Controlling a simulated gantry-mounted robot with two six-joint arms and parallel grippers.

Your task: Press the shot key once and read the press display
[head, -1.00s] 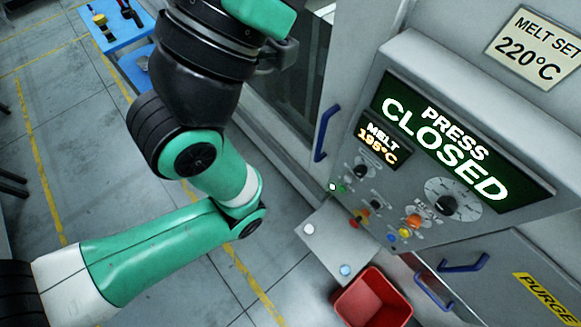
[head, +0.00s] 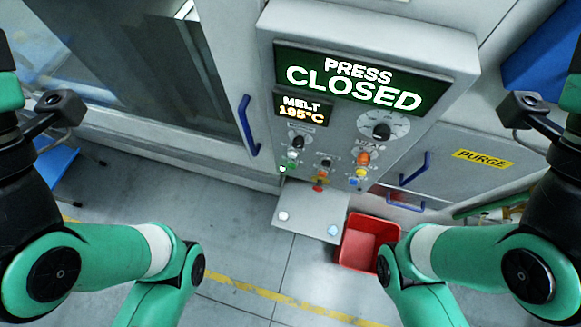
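The press display (head: 348,84) on the control panel reads "PRESS CLOSED". A smaller melt display (head: 301,109) beside it reads "MELT 195°C". Below them the panel carries a dial (head: 381,130), black knobs and several small coloured buttons. A grey shelf (head: 308,212) under the panel bears a white round button (head: 283,215) and a pale blue round button (head: 332,230). The small labels are unreadable, so I cannot tell which control is the shot key. My arms show at both sides, but both grippers are outside the picture. Nothing of mine touches the panel.
A red bin (head: 366,243) stands on the floor beside the shelf. A blue door handle (head: 248,126) sticks out left of the panel. A door labelled "PURGE" (head: 482,158) with blue handles is at right. The space before the panel is clear.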

